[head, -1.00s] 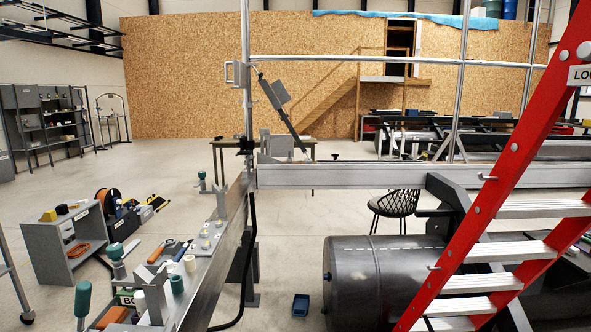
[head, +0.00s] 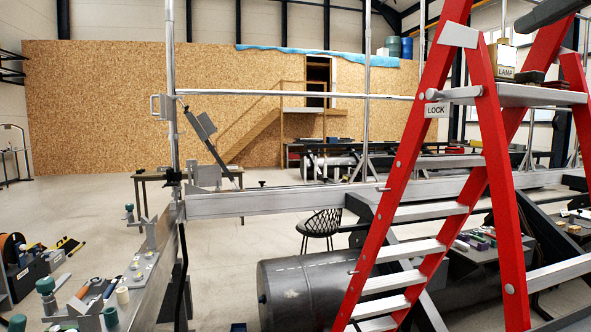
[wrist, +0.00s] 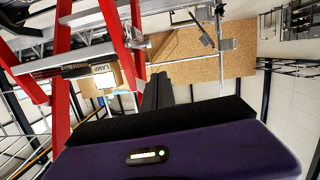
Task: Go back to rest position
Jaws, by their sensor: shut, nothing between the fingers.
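My gripper (wrist: 158,80) shows in the wrist view, its two dark fingers side by side with no gap, shut and empty. It is clear of nearby surfaces as far as this view shows. The wrist picture is upside down, with the red ladder to its left and the chipboard wall beyond the fingers.
A red stepladder (head: 484,130) stands close at the right, a lamp box (head: 504,62) near its top. A metal railing (head: 270,203) crosses ahead. A dark cylindrical float (head: 305,290) lies below. A narrow bench (head: 150,290) with small parts stands left. Open floor (head: 90,200) lies beyond.

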